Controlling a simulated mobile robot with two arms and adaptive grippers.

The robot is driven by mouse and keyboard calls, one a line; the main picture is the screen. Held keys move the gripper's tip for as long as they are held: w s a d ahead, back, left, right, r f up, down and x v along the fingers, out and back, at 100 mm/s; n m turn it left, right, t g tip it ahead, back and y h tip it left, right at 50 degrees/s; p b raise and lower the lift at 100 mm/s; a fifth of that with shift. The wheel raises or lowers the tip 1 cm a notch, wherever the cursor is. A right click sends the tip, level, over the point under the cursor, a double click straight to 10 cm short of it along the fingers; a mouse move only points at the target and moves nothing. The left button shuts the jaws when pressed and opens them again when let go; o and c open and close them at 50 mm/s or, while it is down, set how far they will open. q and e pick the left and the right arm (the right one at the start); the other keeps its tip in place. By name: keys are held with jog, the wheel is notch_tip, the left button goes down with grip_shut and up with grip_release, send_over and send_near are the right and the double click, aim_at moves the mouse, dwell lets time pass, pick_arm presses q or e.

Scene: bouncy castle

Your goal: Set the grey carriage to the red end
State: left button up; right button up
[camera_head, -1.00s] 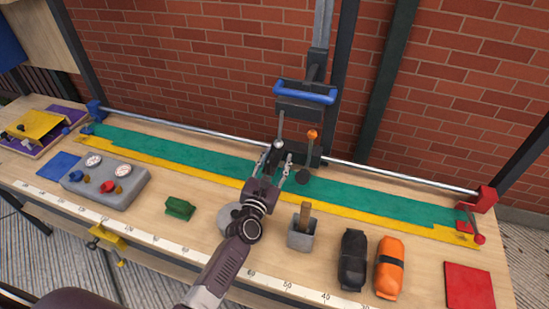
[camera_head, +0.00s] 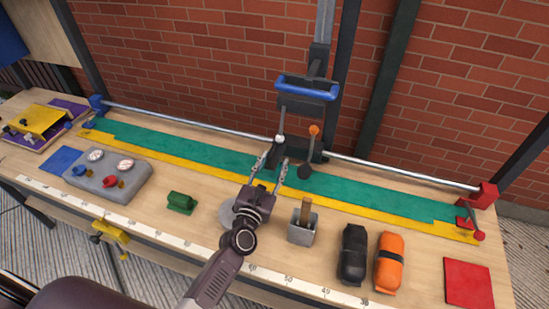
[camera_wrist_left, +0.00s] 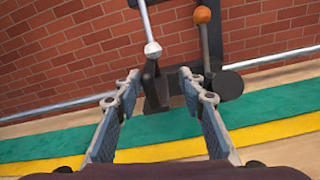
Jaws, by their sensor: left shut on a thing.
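The dark grey carriage (camera_head: 318,152) sits on the silver rail (camera_head: 390,171), near its middle. It has a blue handle (camera_head: 306,91) on top, a white-knobbed lever (camera_head: 280,139) and an orange-knobbed lever (camera_head: 314,131). The red end (camera_head: 484,195) is at the far right of the rail. My left gripper (camera_head: 275,163) is at the carriage's front, below the white knob. In the left wrist view its fingers (camera_wrist_left: 159,82) stand apart, shut on a dark block of the carriage below the white-knobbed lever (camera_wrist_left: 152,50). My right gripper is out of view.
The blue end (camera_head: 97,103) is at the far left. Green and yellow strips (camera_head: 400,201) run along the rail. In front are a grey gauge box (camera_head: 128,187), a green block (camera_head: 181,202), a grey holder (camera_head: 302,229), black (camera_head: 353,253) and orange (camera_head: 389,262) rolls.

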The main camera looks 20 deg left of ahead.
pick_arm(q)
jog(key=shift+s+d, duration=0.1)
jog(key=shift+s, duration=2.3)
jog(key=s, duration=1.2)
jog(key=shift+a, duration=0.25)
jog(key=shift+r, duration=0.1)
